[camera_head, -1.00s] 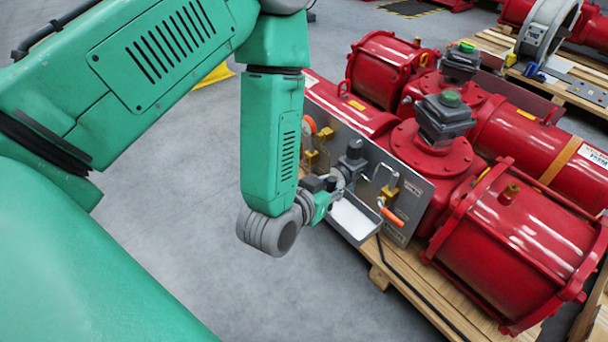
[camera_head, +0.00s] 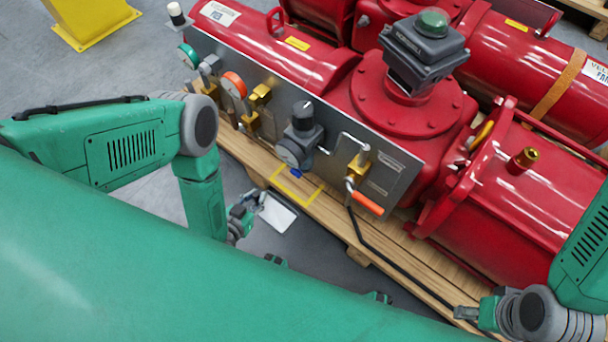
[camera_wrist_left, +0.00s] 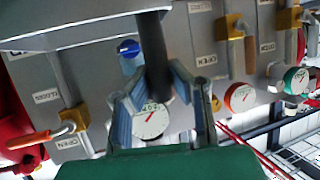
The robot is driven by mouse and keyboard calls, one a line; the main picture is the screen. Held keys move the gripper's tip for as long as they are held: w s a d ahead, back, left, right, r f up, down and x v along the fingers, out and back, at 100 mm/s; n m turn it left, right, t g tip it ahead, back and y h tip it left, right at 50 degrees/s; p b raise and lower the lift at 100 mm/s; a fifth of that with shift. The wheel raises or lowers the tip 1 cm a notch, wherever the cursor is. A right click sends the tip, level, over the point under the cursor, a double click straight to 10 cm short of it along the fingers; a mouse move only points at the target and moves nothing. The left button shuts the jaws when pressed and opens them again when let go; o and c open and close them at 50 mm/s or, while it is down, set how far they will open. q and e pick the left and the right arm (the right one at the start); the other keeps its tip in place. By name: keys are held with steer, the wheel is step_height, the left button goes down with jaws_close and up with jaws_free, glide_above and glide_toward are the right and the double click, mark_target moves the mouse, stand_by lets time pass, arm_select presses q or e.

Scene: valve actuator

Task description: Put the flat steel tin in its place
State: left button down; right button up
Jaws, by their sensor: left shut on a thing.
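The flat steel tin is a shallow, pale tray (camera_head: 278,213), seen in the head view beyond my left gripper (camera_head: 251,201). In the left wrist view, a broad grey sheet with a rim (camera_wrist_left: 85,18) fills the upper left and appears to be this tin. My left gripper (camera_wrist_left: 157,88) is shut on a dark upright bar (camera_wrist_left: 154,45), which seems to belong to the tin. A yellow outline (camera_head: 312,196) on the wooden pallet (camera_head: 330,208) lies right of the tin, which is apart from it. My right gripper (camera_head: 468,313) is at the lower right; its fingers are too small to read.
A steel panel (camera_head: 400,180) with gauges, brass valves and a black-topped regulator (camera_head: 303,125) stands behind the outline. An orange-handled valve (camera_head: 366,202) juts out at its right. A black hose (camera_head: 385,258) runs along the pallet.

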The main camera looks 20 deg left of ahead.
arm_select(q)
steer(key=f, duration=0.2)
steer(key=a, duration=0.1)
steer(key=shift+s+f, duration=0.25)
steer(key=shift+f, duration=0.15)
steer(key=shift+w+b, duration=0.45)
steer(key=shift+w, duration=0.25)
steer(key=w+d+r+b+x, duration=0.1)
steer(key=r+b+x, duration=0.2)
steer(key=x, duration=1.3)
steer(key=b, duration=0.3)
steer(key=shift+w+b, duration=0.2)
steer(key=shift+b, duration=0.2)
arm_select(e)
step_height(320, 180, down, 8)
steer(key=shift+w+a+r, duration=0.15)
steer(key=shift+w+a, duration=0.1)
steer(key=shift+w, duration=0.15)
arm_select(q)
steer(key=shift+a, duration=0.1)
steer(key=shift+f, duration=0.55)
arm_select(e)
steer(key=shift+a, duration=0.1)
